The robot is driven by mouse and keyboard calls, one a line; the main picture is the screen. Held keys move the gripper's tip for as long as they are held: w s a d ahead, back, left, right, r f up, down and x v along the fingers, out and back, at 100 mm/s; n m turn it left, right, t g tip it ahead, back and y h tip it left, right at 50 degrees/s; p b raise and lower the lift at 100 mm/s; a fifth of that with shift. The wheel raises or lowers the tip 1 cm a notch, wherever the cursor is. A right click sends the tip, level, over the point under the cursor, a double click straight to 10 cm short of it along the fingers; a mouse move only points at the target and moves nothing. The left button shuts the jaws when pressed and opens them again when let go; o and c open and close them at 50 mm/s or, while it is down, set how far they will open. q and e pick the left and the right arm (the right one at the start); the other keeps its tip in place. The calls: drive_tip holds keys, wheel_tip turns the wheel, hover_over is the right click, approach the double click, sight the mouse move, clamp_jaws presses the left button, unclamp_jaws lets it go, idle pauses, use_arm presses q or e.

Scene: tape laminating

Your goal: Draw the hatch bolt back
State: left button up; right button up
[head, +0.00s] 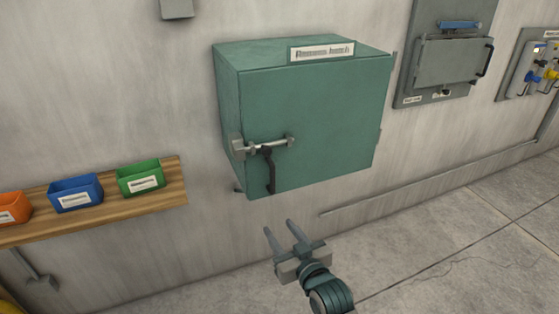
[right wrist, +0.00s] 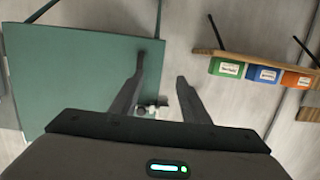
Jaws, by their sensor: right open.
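The teal hatch box (head: 310,115) is mounted on the wall with its door shut. The grey bolt (head: 277,144) lies level across the door's left edge, between a bracket at the left and a small knob at the right. A black handle (head: 270,172) hangs down below it. My right gripper (head: 278,226) is open and empty, below and in front of the box, apart from the bolt. In the right wrist view the fingers (right wrist: 161,72) are spread beside the teal door (right wrist: 75,85), and part of the bolt (right wrist: 152,109) shows between them. My left gripper is out of view.
A wooden shelf (head: 110,208) at the left carries an orange bin (head: 12,208), a blue bin (head: 76,193) and a green bin (head: 140,178). A grey wall panel (head: 450,65) with a handle is at the upper right. The floor below is clear.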

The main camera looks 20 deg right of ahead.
sight(267, 152)
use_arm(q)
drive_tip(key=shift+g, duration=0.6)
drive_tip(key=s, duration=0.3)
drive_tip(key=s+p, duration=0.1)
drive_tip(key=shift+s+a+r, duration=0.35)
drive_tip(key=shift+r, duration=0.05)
use_arm(e)
wheel_tip(267, 152, up, 14)
drive_tip(key=s+d+t, duration=0.2)
drive_tip(key=d, duration=0.1)
drive_tip(key=shift+s+h, duration=0.15)
drive_tip(key=shift+h, duration=0.15)
use_arm(q)
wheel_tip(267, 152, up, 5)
drive_tip(key=p, duration=0.4)
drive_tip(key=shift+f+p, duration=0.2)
drive_tip(key=shift+p, duration=0.2)
use_arm(e)
drive_tip(key=w, duration=1.7)
drive_tip(key=shift+w+a, duration=0.2)
drive_tip(key=shift+a, duration=0.1)
clamp_jaws()
drive_tip(key=shift+d, duration=2.25)
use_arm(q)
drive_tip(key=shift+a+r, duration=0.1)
use_arm(e)
drive_tip(key=shift+a, duration=0.1)
